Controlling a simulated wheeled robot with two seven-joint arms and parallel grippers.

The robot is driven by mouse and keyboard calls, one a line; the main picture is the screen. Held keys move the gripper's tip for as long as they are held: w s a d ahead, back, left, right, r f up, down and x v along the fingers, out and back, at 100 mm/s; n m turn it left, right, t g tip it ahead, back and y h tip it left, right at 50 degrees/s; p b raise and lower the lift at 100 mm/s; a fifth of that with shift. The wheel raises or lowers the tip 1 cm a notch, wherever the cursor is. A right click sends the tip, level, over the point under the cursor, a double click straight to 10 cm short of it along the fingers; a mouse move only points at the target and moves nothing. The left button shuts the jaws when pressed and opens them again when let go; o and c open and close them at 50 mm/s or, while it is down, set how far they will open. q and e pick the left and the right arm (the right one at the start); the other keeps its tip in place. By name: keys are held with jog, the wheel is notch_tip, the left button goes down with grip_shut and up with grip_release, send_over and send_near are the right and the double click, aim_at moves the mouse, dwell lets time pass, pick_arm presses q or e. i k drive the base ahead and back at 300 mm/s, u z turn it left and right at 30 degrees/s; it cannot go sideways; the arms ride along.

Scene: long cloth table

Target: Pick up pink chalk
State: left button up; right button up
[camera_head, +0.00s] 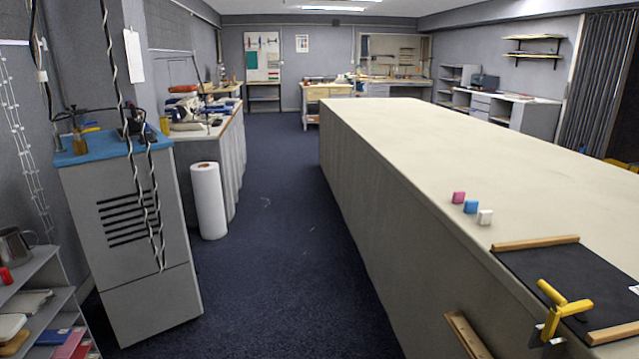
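The pink chalk (458,197) is a small block on the long cream table (430,140), near its left edge. It is the farthest of a short diagonal row of three chalks. A blue chalk (471,207) lies just nearer and to its right, and a white chalk (485,217) is nearer still. The three look slightly apart. Neither of my grippers shows in the head view, and nothing touches the pink chalk.
A dark board (575,280) with wooden end strips lies on the table nearer than the chalks. A yellow clamp-like tool (562,303) is at its near left corner. The table beyond the chalks is clear. A grey cabinet (130,240) and white roll (208,200) stand left of the open floor.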

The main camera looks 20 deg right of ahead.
aim_at(458, 197)
jog(key=u, duration=0.15)
jog(key=i, duration=2.25)
jog(key=z, duration=0.5)
